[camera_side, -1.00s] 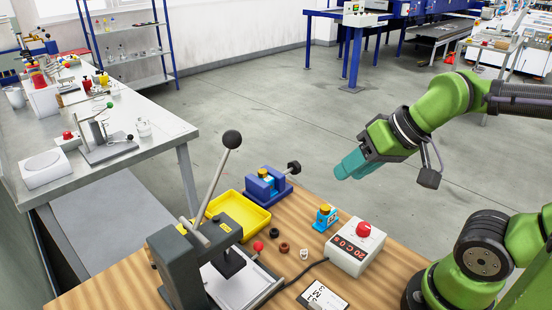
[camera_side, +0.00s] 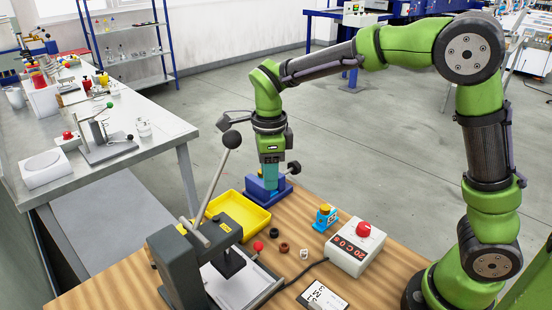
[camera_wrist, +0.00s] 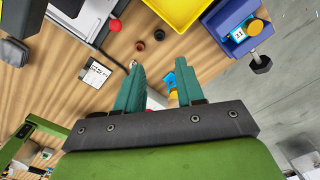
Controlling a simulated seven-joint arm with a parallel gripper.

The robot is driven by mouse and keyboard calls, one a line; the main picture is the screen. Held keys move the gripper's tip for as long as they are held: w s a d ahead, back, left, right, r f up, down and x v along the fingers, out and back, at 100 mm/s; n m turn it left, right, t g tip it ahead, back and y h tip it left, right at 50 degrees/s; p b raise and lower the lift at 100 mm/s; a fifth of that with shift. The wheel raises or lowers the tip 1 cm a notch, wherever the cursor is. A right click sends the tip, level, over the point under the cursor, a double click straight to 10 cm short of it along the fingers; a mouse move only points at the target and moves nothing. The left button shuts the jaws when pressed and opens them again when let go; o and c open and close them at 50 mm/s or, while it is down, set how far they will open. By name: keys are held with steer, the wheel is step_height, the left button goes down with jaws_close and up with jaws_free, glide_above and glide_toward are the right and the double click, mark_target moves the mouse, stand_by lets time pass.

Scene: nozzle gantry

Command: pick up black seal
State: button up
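The black seal (camera_side: 274,232) is a small dark ring lying flat on the wooden table, just right of the yellow tray. It also shows in the wrist view (camera_wrist: 159,34), beyond my fingertips and roughly in line with the gap between them. My gripper (camera_side: 270,184) points down above the table, overlapping the blue vise in the side view. Its two teal fingers are apart and empty in the wrist view (camera_wrist: 160,68). A brown seal (camera_side: 284,248) lies close to the black one, and a white ring (camera_side: 304,253) lies further right.
The yellow tray (camera_side: 262,220) and blue vise (camera_side: 256,197) stand behind the seals. A red ball (camera_side: 258,246) and the lever press (camera_side: 180,262) are to the left. A blue-and-yellow part (camera_side: 325,217) and a white control box (camera_side: 350,255) stand to the right.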

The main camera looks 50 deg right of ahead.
steer(key=m, duration=0.2)
glide_above(274, 231)
steer(key=f, duration=1.1)
steer(key=shift+w+a+f, duration=0.1)
steer(key=shift+a+f, duration=0.15)
steer(key=shift+a, duration=0.05)
steer(key=f, duration=0.5)
steer(key=shift+d+f, duration=0.1)
steer(key=shift+d, duration=0.15)
jaws_close()
